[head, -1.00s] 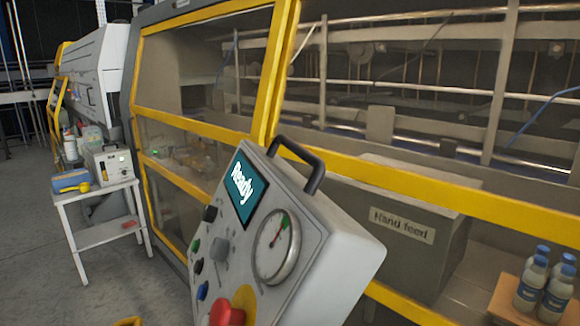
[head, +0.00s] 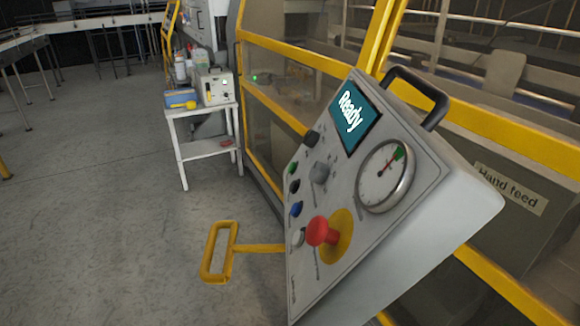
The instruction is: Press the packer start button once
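The packer's control panel (head: 336,232) is a tilted grey box at the centre right in the head view. Its screen (head: 355,115) reads "Ready". A column of small controls runs down its left side: a green button (head: 292,168), a black one (head: 294,186), a blue one (head: 296,209) and a whitish one (head: 298,237). A black control (head: 312,138) and a grey knob (head: 321,171) sit above and beside them. A red mushroom button (head: 320,231) stands on a yellow disc. The button labels are too small to read. Neither gripper shows.
A round gauge (head: 385,177) and a black handle (head: 420,95) are on the panel. A yellow bar handle (head: 219,252) sticks out at its left. A white side table (head: 203,110) stands beyond. Yellow-framed guards enclose the machine. The grey floor (head: 110,210) at left is clear.

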